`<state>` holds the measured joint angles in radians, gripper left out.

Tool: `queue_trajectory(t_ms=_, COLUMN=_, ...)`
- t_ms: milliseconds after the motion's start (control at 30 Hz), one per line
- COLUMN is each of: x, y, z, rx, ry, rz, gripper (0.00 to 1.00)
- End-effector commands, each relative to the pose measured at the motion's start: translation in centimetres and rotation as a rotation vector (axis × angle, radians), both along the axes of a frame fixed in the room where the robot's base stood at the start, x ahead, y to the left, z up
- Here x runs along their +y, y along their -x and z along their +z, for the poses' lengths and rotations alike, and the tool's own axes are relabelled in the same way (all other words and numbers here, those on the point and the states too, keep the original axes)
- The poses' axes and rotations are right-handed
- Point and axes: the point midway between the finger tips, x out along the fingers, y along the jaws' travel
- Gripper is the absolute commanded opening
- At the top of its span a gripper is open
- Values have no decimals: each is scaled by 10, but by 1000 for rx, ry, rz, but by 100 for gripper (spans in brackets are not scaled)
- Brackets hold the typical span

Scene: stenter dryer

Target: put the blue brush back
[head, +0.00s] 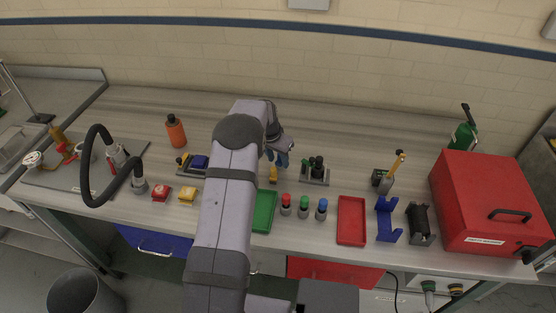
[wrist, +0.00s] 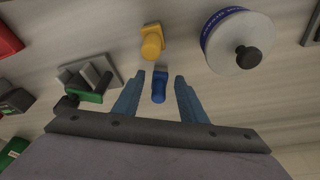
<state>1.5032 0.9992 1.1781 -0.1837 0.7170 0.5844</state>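A small blue piece with a rounded end (wrist: 159,88), which looks like the blue brush, shows between the fingers of my gripper (wrist: 159,78) in the wrist view. A gap shows on each side of it, so the fingers look open around it and not closed on it. A yellow piece with a round knob (wrist: 152,45) stands just beyond it. In the head view my gripper (head: 279,160) is low over the bench, just behind the yellow piece (head: 273,176). My arm hides part of the bench there. A grey holder (head: 315,176) with dark green pieces stands right of my gripper.
A white and blue round part with a dark knob (wrist: 240,42) lies close to my gripper. Green (head: 264,212) and red (head: 351,222) trays, capped red (head: 286,206), green (head: 304,208) and blue (head: 321,210) pieces line the front. A red box (head: 487,200) is at right.

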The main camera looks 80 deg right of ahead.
Motion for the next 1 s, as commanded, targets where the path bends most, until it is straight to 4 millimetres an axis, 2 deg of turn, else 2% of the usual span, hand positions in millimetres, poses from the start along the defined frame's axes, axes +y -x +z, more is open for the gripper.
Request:
queue_trajectory(t_ms=167, x=5, y=-3, z=20, rx=-1, ry=4, rz=1, gripper=38)
queue_trajectory(t_ms=600, x=24, y=-10, z=90, rx=0, ry=2, rz=0, gripper=38)
queue_trajectory(t_ms=800, x=29, y=-12, z=106, rx=1, ry=1, rz=1, gripper=38)
queue_trajectory(t_ms=1000, x=30, y=-12, z=110, rx=0, ry=-1, rz=1, gripper=38)
